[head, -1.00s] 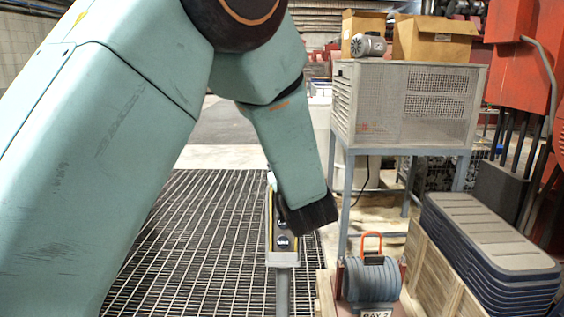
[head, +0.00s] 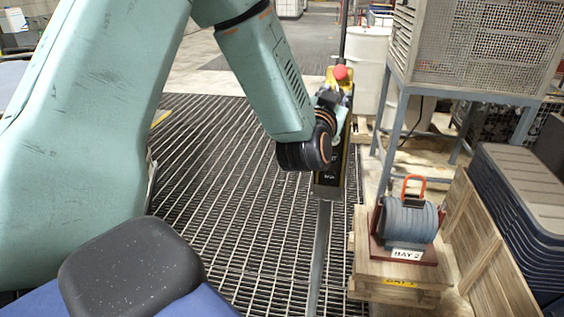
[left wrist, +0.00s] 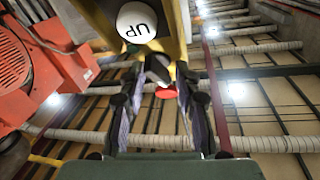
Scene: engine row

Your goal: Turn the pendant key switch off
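The pendant (head: 345,170) is a black-and-yellow box upright on a grey post (head: 319,255), with a red mushroom button (head: 340,72) on top. My left gripper (head: 331,102) is at its upper part, with the wrist covering much of its face. In the left wrist view, the pendant (left wrist: 170,45) appears upside down with a white UP button (left wrist: 137,22). A small pale, metallic key switch (left wrist: 159,69) shows between the fingertips of my left gripper (left wrist: 159,77). The fingers are apart on either side; contact is unclear, and so is the key's angle. My right gripper is out of view.
A reel (head: 408,220) with an orange handle stands on a wooden crate (head: 385,275) right of the post. A metal cabinet (head: 480,45) on legs and stacked dark trays (head: 525,195) are further right. Open floor grating (head: 215,190) lies to the left.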

